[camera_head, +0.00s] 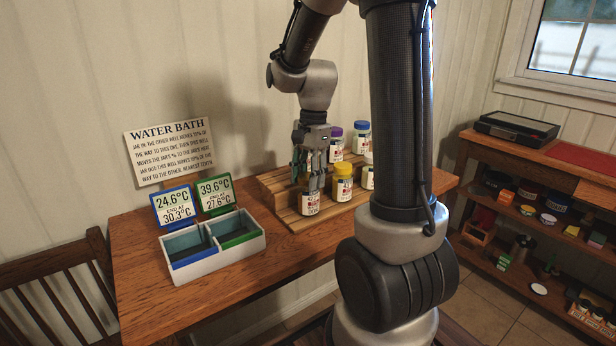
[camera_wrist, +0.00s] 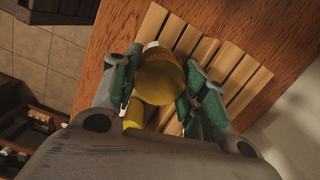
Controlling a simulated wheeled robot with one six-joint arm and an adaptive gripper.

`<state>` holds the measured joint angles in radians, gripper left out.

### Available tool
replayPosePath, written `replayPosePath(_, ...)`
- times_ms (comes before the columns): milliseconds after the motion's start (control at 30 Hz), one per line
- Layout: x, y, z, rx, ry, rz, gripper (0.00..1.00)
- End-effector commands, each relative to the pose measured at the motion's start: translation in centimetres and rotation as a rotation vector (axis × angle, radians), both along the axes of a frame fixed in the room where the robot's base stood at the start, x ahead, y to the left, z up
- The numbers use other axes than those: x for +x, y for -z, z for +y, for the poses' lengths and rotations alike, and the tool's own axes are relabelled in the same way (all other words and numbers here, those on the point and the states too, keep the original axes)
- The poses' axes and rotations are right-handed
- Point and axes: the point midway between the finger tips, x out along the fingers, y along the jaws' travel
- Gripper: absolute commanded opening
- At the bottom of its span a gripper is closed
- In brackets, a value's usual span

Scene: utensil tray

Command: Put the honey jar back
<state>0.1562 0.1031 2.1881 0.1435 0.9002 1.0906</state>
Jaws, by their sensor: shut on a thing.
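The honey jar (camera_head: 309,204), with a dark amber body and white label, is at the front left of the stepped wooden rack (camera_head: 283,190). My gripper (camera_head: 310,181) comes down over it from above, fingers shut on its sides. In the wrist view the jar's golden-brown round top (camera_wrist: 161,76) sits between the green finger pads of my gripper (camera_wrist: 158,82). The jar looks upright and at the level of the rack's lowest step; whether its base touches the wood cannot be told. The fingers hide its upper part in the head view.
A yellow-lidded jar (camera_head: 343,182) stands close to the right. A purple-lidded jar (camera_head: 336,143) and a blue-lidded jar (camera_head: 362,136) stand on higher steps. A white two-basin water bath (camera_head: 219,258) is at left. The wooden table (camera_head: 145,294) is clear in front.

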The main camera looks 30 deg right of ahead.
Motion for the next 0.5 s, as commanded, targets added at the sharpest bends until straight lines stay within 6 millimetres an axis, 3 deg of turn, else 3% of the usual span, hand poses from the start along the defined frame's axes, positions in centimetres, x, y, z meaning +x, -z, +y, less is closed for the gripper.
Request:
replayPosePath(333, 0.01, 0.29, -0.01, 0.000, 0.000, 0.000, 0.00)
replayPosePath(367, 0.01, 0.26, -0.01, 0.000, 0.000, 0.000, 0.49)
replayPosePath(433, 0.02, 0.25, 0.00, 0.000, 0.000, -0.001, 0.62)
replayPosePath(500, 0.02, 0.24, -0.01, 0.000, 0.000, -0.001, 0.65)
